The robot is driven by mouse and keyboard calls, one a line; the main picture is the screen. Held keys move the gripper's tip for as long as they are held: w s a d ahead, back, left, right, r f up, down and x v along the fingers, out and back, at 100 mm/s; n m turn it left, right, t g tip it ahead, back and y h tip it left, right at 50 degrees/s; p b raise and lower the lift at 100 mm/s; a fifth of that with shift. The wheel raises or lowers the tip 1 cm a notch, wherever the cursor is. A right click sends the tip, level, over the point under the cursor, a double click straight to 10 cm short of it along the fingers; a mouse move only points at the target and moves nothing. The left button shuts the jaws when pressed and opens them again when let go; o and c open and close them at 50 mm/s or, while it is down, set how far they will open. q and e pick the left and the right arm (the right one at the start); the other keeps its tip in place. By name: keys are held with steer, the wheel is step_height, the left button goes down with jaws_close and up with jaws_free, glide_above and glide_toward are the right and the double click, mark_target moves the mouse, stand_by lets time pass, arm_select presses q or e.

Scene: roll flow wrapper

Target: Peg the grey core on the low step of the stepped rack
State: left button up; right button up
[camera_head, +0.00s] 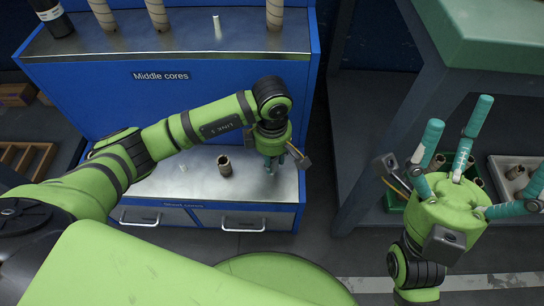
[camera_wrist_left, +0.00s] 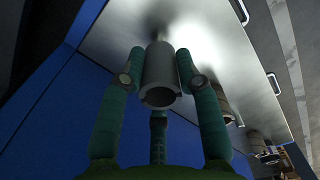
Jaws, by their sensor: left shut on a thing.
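The stepped rack is blue with bare metal tops; its low step (camera_head: 150,185) lies under my left arm. My left gripper (camera_head: 271,167) points down over the right part of this step. In the left wrist view its three fingers (camera_wrist_left: 158,85) are shut on the grey core (camera_wrist_left: 159,72), a smooth hollow tube with its open end toward the camera. In the head view the fingers hide the core. I cannot tell whether it touches the step. A short pale bare peg (camera_head: 183,168) stands on the step's left part. My right gripper (camera_head: 472,150) is open, fingers spread, at the right.
A brown core (camera_head: 224,164) stands on the low step, left of my left gripper. The upper step (camera_head: 130,38) holds tan cores (camera_head: 158,14), a dark roll (camera_head: 52,18) and a bare pale peg (camera_head: 217,27). A green-topped table (camera_head: 490,25) and a grey tray (camera_head: 508,163) are at the right.

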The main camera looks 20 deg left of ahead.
arm_select(q)
steer(key=shift+f, duration=0.35)
stand_by(0.3)
steer(key=shift+f+b, duration=0.75)
steer(key=shift+b, duration=0.05)
steer(key=shift+f, duration=0.25)
stand_by(0.4)
steer(key=o, duration=1.4)
steer(key=shift+r+p, duration=2.85)
steer(key=shift+r, duration=1.25)
steer(key=shift+f, duration=0.1)
